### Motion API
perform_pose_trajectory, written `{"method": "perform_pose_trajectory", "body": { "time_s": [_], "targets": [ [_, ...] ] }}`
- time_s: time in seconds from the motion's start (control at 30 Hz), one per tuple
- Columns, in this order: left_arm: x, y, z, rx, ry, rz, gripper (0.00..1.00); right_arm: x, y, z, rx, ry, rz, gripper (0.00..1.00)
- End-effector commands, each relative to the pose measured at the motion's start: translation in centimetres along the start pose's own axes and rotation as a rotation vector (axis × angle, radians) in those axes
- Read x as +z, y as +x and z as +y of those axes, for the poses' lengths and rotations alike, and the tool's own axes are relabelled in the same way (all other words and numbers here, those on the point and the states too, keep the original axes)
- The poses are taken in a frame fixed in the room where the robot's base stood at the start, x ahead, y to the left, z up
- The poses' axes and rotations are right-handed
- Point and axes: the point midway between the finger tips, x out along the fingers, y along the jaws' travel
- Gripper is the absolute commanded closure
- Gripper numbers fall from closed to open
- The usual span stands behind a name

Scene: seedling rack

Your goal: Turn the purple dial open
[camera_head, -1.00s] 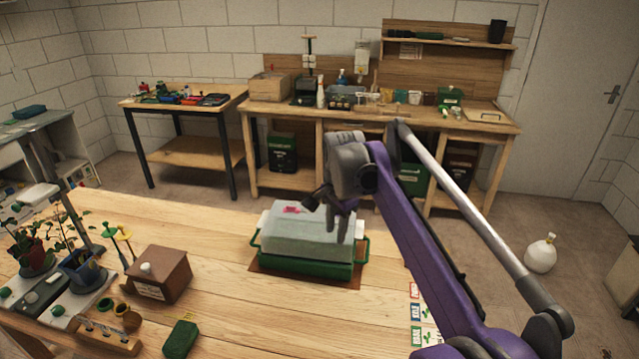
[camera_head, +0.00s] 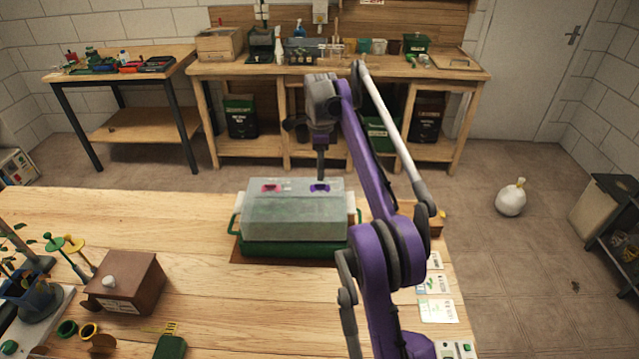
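The purple dial (camera_head: 320,188) sits on top of the clear lid (camera_head: 293,222) of a seedling tray, towards the right. A pink dial (camera_head: 271,188) sits to its left on the same lid. The lid rests on a green tray base (camera_head: 290,249). My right gripper (camera_head: 321,174) points down just above and behind the purple dial. Its fingers show edge-on as one narrow dark shape, so their opening cannot be told, nor whether they touch the dial. My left gripper is out of view.
The tray stands on a wooden table (camera_head: 200,240). A brown box (camera_head: 125,283) with a white knob and potted seedlings (camera_head: 28,285) stand at the left. Cards (camera_head: 437,310) lie at the right edge. Bare wood lies between the box and the tray.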

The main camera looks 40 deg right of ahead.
Motion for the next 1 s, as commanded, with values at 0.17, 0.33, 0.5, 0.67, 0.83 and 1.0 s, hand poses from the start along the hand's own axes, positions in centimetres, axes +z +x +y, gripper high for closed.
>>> {"method": "perform_pose_trajectory", "body": {
  "time_s": [0.17, 0.33, 0.5, 0.67, 0.83, 1.0],
  "targets": [
    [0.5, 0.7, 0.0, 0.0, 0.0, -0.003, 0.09, 0.0, 2.9, 0.0, 0.0, -0.001, 0.0, 0.64],
    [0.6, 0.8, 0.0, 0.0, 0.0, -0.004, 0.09, 0.0, 4.1, 0.0, -0.001, -0.001, 0.0, 0.64],
    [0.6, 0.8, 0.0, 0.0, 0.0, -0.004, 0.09, 0.0, 4.3, 0.0, -0.001, -0.001, 0.0, 0.64],
    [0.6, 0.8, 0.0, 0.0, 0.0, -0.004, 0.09, 0.0, 4.3, 0.0, -0.001, -0.001, 0.0, 0.67],
    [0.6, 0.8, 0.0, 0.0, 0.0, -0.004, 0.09, 0.0, 4.3, 0.0, -0.001, -0.001, 0.0, 0.98],
    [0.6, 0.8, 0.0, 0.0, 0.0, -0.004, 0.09, 0.0, 4.3, 0.0, -0.001, -0.001, 0.0, 1.0]
  ]
}}
